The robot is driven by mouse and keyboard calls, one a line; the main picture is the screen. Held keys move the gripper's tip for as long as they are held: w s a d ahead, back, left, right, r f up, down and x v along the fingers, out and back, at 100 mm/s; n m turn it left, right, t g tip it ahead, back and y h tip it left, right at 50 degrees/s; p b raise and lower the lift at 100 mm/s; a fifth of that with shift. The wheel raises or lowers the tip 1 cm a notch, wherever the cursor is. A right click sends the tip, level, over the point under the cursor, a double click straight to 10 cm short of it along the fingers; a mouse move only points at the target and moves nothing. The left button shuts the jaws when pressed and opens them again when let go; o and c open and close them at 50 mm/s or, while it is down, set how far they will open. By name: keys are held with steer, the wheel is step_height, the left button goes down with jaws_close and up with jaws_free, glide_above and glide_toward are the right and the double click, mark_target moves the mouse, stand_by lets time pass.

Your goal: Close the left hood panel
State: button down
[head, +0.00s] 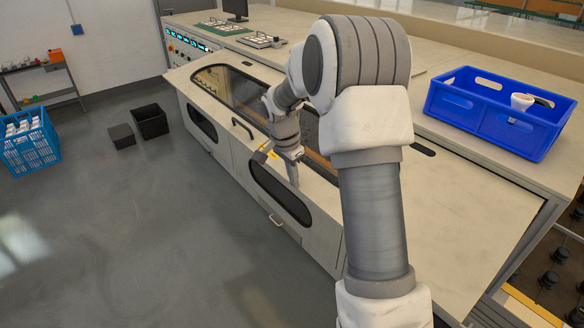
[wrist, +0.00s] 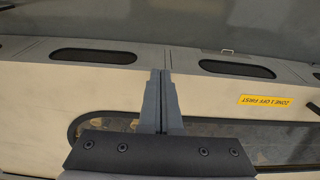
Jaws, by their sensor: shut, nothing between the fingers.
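The long cream cabinet has a sloped hood on top. The left hood panel (head: 228,88), with a dark rounded window and a black bar handle (head: 242,127) near its right front corner, appears to lie flat; I cannot tell if it is fully closed. My gripper (head: 293,183) is shut and empty, pointing down by the hood's front edge, right of that handle. In the wrist view, my gripper (wrist: 164,75) covers part of a cream panel and its window (wrist: 285,148). A yellow label (wrist: 265,101) reads "ZONE 1 OFF FIRST". My arm hides much of the hood's right part.
A blue crate (head: 455,101) holding a white cup stands on the worktop at right. A control panel (head: 186,40) and a monitor (head: 235,9) are at the far end. A black bin (head: 150,121) and a blue crate of bulbs (head: 30,165) stand left. The floor in front is clear.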

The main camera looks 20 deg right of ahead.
steer(key=shift+f, duration=0.15)
steer(key=w+d+f+t+h+b, duration=0.1)
steer(key=w+d+f+h+b, duration=0.3)
steer(key=f+b, duration=0.95)
steer(key=s+d+f+t+h+b, duration=0.15)
steer(key=d+f+b, duration=0.45)
steer(key=f+b, duration=0.7)
steer(key=w+d+f+b, duration=0.2)
steer(key=d+f, duration=0.1)
steer(key=d, duration=0.4)
steer(key=w+d+f+b, duration=0.2)
steer(key=w+d+f, duration=0.1)
steer(key=d, duration=0.4)
steer(key=w+d+f+b, duration=0.2)
steer(key=d, duration=0.5)
steer(key=shift+w+f+g+b, duration=0.25)
steer(key=shift+f+g+b, duration=0.1)
steer(key=shift+f, duration=0.05)
steer(key=shift+a, duration=0.15)
